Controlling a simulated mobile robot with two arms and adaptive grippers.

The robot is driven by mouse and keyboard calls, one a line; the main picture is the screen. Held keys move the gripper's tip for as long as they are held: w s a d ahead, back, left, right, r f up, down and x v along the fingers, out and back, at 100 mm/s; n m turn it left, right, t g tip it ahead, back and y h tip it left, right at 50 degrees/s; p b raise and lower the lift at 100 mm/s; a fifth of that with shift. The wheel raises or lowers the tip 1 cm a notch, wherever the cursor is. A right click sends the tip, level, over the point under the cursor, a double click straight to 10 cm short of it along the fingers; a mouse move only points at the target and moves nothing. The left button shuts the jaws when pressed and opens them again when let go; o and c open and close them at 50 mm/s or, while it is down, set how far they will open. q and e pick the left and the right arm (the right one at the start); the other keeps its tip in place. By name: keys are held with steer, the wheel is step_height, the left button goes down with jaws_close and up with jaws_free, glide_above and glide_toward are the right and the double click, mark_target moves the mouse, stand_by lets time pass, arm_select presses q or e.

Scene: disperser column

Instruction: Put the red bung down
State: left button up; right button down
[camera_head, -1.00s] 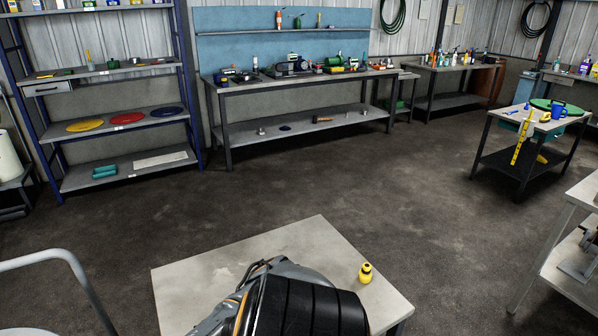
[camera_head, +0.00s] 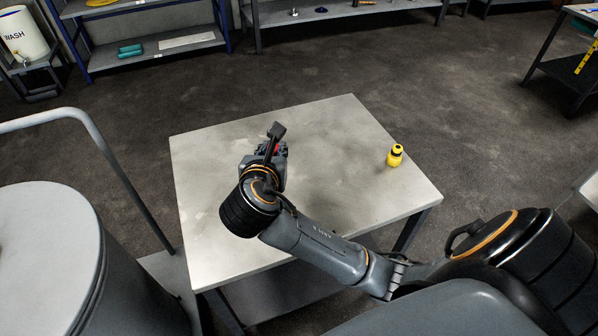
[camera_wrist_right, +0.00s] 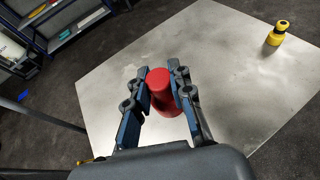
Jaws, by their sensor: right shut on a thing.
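The red bung (camera_wrist_right: 162,92) is between the two fingers of my right gripper (camera_wrist_right: 165,82) in the right wrist view. The gripper is shut on it. In the head view the right gripper (camera_head: 277,146) is over the left half of the table, and only a small bit of the red bung (camera_head: 276,149) shows past the gripper parts. The bung's lower end is near the grey tabletop (camera_head: 340,125); I cannot tell whether it touches. My left gripper is not in view.
A yellow bottle-like thing with a black band (camera_head: 395,156) stands near the table's right edge; the tabletop between is clear. A large grey drum (camera_head: 45,250) and a curved grey handrail (camera_head: 110,165) are at the left. Shelves stand at the back.

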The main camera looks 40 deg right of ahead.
steer(key=f, duration=0.1)
steer(key=f+m+h, duration=0.1)
steer(key=s+f+g+b, duration=0.1)
steer(key=shift+d+f+m, duration=0.25)
steer(key=shift+m, duration=0.15)
steer(key=shift+w+d+f+h, duration=0.1)
steer(key=shift+d+f+h, duration=0.15)
steer(key=shift+h, duration=0.05)
steer(key=w+d+f, duration=0.2)
steer(key=w+f, duration=0.1)
steer(key=w+d+f+b, duration=0.1)
steer(key=w+d+f, duration=0.2)
steer(key=w+d+f+b, duration=0.1)
steer(key=w+d+f, duration=0.2)
steer(key=w, duration=0.1)
steer(key=f, duration=0.3)
steer(key=shift+w+d+f+b, duration=0.15)
steer(key=shift+w+d+b, duration=0.05)
steer(key=shift+b, duration=0.2)
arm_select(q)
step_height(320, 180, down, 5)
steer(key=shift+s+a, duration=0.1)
arm_select(e)
steer(key=shift+f, duration=0.15)
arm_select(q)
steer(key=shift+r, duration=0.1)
arm_select(e)
steer(key=shift+f, duration=0.15)
